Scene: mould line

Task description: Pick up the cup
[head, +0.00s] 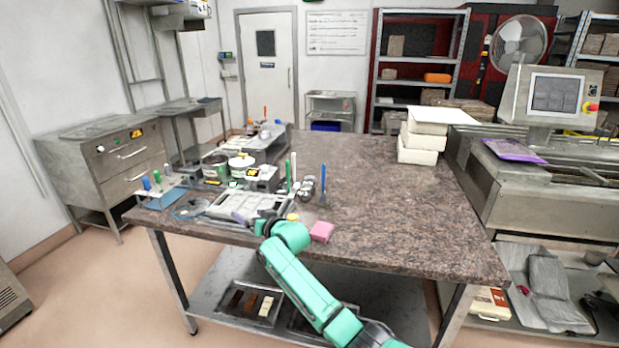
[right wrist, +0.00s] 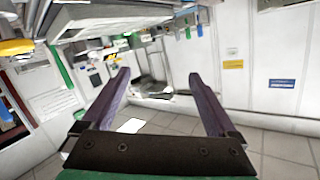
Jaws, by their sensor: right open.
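I cannot tell for sure which item is the cup. Two round tubs, a dark-rimmed one (head: 215,166) and a white one (head: 240,163), stand among the clutter at the table's left. Small grey metallic pieces (head: 307,187) lie near the upright spatulas. My right gripper (head: 246,215) is at the table's near left edge, by the grey tray (head: 238,204), partly hidden by its own wrist. In the right wrist view its two purple fingers (right wrist: 159,76) are spread, with nothing between them. My left gripper is out of view.
A pink block (head: 322,231) and a yellow item (head: 292,216) lie beside my right wrist. Green and blue spatulas (head: 323,184) stand behind. White boxes (head: 420,140) are stacked at the far right. The brown tabletop (head: 400,220) is clear at centre and right.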

